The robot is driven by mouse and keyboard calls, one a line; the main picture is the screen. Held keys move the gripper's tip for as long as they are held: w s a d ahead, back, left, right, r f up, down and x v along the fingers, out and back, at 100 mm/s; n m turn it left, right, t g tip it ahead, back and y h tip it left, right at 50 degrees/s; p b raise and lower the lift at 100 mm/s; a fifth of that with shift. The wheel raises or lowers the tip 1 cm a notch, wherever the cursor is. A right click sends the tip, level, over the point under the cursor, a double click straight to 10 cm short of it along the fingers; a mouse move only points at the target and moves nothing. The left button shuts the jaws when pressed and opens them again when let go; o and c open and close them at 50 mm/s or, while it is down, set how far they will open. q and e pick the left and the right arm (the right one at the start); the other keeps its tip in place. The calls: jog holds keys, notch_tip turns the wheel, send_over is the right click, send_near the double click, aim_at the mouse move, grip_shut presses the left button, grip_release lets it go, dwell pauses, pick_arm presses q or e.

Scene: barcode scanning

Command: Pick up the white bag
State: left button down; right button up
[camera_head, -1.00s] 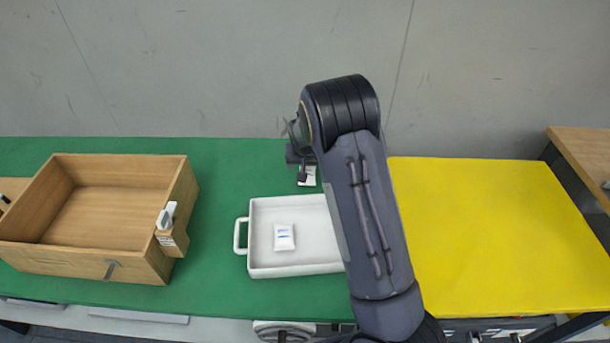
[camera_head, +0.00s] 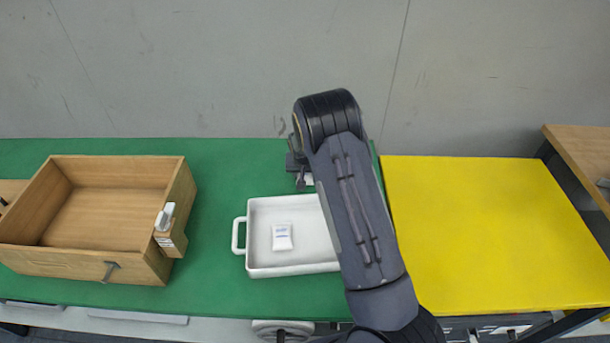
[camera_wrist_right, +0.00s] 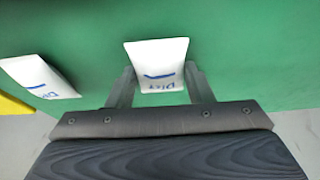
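A white bag (camera_wrist_right: 158,66) with blue marks lies between the two fingers of my right gripper (camera_wrist_right: 160,70) in the right wrist view. The fingertips are at its side edges; I cannot tell whether they grip it. In the head view my right gripper (camera_head: 300,172) is over the green table behind the white tray, with a bit of white bag (camera_head: 309,180) beside it. A second white bag (camera_wrist_right: 40,77) shows at the left in the wrist view. Another white bag (camera_head: 282,237) lies in the tray (camera_head: 300,270). My left gripper is out of view.
A wooden box (camera_head: 110,261) stands on the green table (camera_head: 215,290) at the left, with a white device (camera_head: 166,216) on its right side. A bare yellow surface (camera_head: 490,235) is at the right. A grey wall is behind.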

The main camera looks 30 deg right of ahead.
jog(key=shift+c, duration=1)
